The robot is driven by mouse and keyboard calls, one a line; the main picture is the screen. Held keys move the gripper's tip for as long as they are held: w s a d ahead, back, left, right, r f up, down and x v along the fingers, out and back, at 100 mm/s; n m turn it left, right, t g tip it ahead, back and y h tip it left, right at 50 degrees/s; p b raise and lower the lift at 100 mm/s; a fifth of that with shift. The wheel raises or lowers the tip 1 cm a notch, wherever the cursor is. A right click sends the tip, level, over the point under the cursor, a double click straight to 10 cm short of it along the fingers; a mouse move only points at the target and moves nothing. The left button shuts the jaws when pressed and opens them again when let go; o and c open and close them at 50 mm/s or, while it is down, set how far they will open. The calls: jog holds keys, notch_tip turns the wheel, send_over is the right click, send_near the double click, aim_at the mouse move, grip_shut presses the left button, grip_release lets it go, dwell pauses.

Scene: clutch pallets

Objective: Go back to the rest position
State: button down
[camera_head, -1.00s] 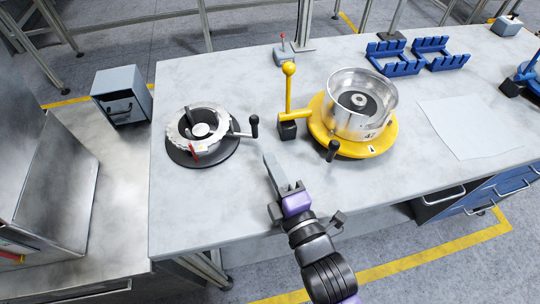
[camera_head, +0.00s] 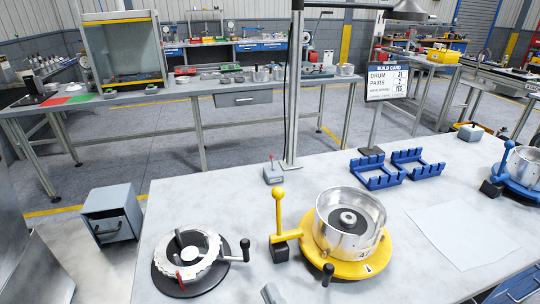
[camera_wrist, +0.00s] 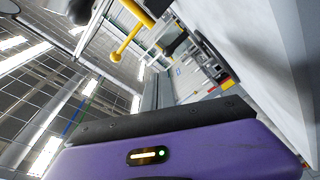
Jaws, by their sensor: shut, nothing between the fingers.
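Only the tip of my gripper (camera_head: 271,293) shows in the head view, at the bottom edge, in front of the yellow fixture. In the wrist view my gripper's purple housing (camera_wrist: 170,150) and dark plate fill the lower part. The gripper is shut with nothing held. The yellow round fixture (camera_head: 372,268) carries a silver drum (camera_head: 336,239) and has an upright yellow lever (camera_head: 279,212). The lever's yellow ball and rod also show in the wrist view (camera_wrist: 127,42). A black round base with a silver ring (camera_head: 212,258) stands to the left.
Blue racks (camera_head: 378,180) stand on the bench (camera_head: 420,262) behind a white sheet (camera_head: 462,234). A small box with a red-tipped switch (camera_head: 272,174) and a post stand at the bench's back. A grey cabinet (camera_head: 110,216) stands left. A build card sign (camera_head: 387,84) is behind.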

jog(key=s+d+f+m+g+h, duration=0.1)
jog(key=s+d+m+h, duration=0.3)
jog(key=s+d+m, duration=0.4)
jog(key=s+d+f+m+g+h, duration=0.1)
jog(key=s+d+m+h, duration=0.3)
jog(key=s, duration=1.5)
jog(key=d+f+m, duration=0.1)
jog(key=d+m, duration=0.3)
jog(key=d, duration=0.3)
jog(key=shift+s+d+f+g, duration=0.2)
jog(key=shift+s+f+g, duration=0.1)
jog(key=shift+s+f, duration=0.05)
jog(key=shift+a, duration=0.1)
